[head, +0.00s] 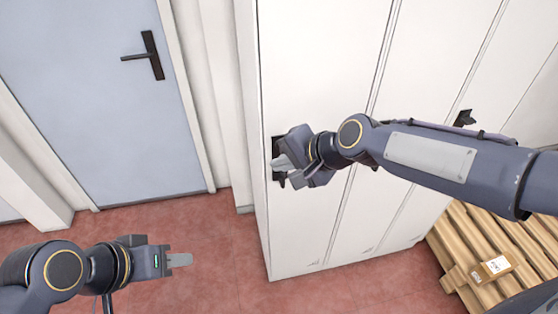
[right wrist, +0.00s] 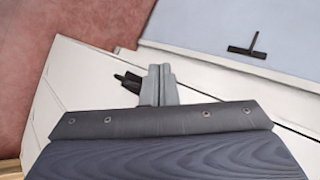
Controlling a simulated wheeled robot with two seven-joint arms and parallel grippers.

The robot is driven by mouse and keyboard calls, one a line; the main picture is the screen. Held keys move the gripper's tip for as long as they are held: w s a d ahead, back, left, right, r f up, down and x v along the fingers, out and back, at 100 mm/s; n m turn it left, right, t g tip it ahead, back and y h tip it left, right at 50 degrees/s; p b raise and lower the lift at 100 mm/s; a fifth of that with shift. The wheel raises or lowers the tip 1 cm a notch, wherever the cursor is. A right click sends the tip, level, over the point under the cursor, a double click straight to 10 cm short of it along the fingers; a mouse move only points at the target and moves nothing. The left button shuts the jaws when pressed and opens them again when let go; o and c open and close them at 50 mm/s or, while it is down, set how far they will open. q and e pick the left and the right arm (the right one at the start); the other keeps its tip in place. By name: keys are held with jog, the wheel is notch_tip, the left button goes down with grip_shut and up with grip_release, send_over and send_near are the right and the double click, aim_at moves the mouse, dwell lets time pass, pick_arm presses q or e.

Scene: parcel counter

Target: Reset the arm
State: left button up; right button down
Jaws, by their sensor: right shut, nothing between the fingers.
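My right arm (head: 430,155) reaches in from the right across the front of the white locker. My right gripper (head: 277,163) is shut and empty, in front of the locker's dark handle (head: 281,180), partly hiding it. In the right wrist view the closed grey fingers (right wrist: 158,72) stand beside the black handle (right wrist: 128,80); whether they touch it is unclear. My left gripper (head: 187,260) is at the lower left over the red floor, apart from everything. Only one side of its fingers shows, so its opening is unclear.
The white locker (head: 315,60) has several tall doors, all appearing shut, and another dark handle (head: 464,118). A pale blue door (head: 80,90) with a black lever (head: 150,56) is at the left. A wooden pallet (head: 465,225) bears a small carton (head: 491,269). The red floor (head: 225,275) is clear in front.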

jog(key=s+d+r+n+h, duration=0.1)
jog(key=s+d, duration=0.3)
jog(key=d, duration=0.2)
jog(key=s+d+n, duration=0.1)
jog(key=s+d, duration=0.2)
jog(key=d, duration=0.4)
jog(key=s+d+f+n+h, duration=0.2)
jog(key=s+d+f, duration=0.3)
jog(key=s+d, duration=0.4)
jog(key=s+h, duration=0.1)
jog(key=s, duration=0.3)
jog(key=shift+s+d+f+n+t, duration=0.2)
jog(key=shift+n+t, duration=0.1)
jog(key=shift+n, duration=0.1)
